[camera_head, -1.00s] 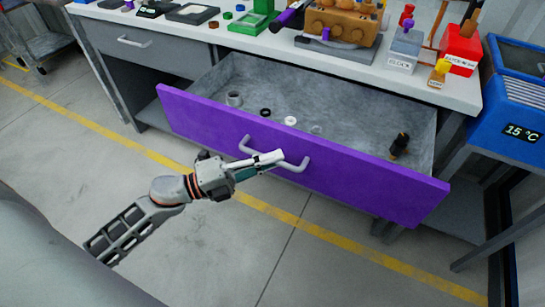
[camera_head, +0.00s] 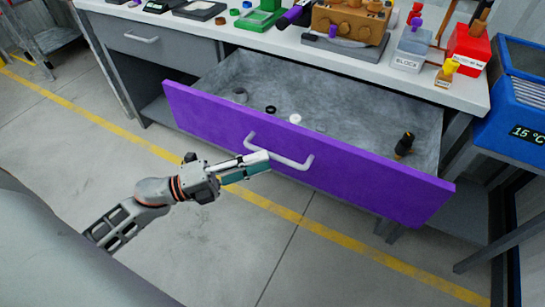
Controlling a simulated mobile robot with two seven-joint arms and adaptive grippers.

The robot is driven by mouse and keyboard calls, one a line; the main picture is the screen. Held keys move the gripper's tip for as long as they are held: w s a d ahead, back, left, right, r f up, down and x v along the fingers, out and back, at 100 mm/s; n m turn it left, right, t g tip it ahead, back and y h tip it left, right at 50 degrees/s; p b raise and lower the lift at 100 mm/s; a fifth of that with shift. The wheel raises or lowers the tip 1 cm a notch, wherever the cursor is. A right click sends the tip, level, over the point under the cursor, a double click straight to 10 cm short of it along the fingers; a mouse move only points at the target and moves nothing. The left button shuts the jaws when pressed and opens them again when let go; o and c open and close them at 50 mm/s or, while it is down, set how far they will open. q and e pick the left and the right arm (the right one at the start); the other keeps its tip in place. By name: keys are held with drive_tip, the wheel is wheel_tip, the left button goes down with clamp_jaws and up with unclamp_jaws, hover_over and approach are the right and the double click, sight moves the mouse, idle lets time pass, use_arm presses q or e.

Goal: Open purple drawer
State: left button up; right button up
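The purple drawer (camera_head: 385,185) is pulled far out of the workbench, and its grey interior shows. A light grey bar handle (camera_head: 290,161) is on its purple front. My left gripper (camera_head: 268,160) is in front of the drawer at the left part of the handle. Its fingers look parted, with teal pads showing, and seem to hold nothing. The fingertips overlap the handle in the picture; whether they touch it I cannot tell. My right gripper is not in view.
Several small parts, including a dark fitting (camera_head: 404,145), lie inside the drawer. A closed grey drawer (camera_head: 150,42) is to the left. The crowded benchtop (camera_head: 320,58) is above. A blue unit (camera_head: 510,110) stands at the right. Floor in front is clear.

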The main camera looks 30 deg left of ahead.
use_arm(q)
drive_tip(key=v, duration=0.7)
drive_tip(key=shift+a, duration=0.1)
drive_tip(key=s+d+f+n+g+y, duration=0.1)
drive_tip(key=s+d+f+n+y, duration=0.3)
drive_tip(key=s+f+n+y, duration=0.55)
drive_tip(key=s+d+f+n+g+y, duration=0.2)
drive_tip(key=d+f+n, duration=0.35)
drive_tip(key=n, duration=0.85)
drive_tip(key=shift+n, duration=0.55)
drive_tip(key=shift+s+a+r+p, duration=0.3)
drive_tip(key=shift+r+p, duration=0.3)
drive_tip(key=shift+p, duration=1.6)
drive_tip(key=shift+s+a+r+p, duration=0.3)
drive_tip(key=shift+r+p, duration=0.35)
drive_tip(key=shift+p, duration=1.6)
drive_tip(key=shift+s+a+r+p, duration=0.2)
drive_tip(key=shift+s+r+p, duration=0.3)
drive_tip(key=shift+p, duration=1.7)
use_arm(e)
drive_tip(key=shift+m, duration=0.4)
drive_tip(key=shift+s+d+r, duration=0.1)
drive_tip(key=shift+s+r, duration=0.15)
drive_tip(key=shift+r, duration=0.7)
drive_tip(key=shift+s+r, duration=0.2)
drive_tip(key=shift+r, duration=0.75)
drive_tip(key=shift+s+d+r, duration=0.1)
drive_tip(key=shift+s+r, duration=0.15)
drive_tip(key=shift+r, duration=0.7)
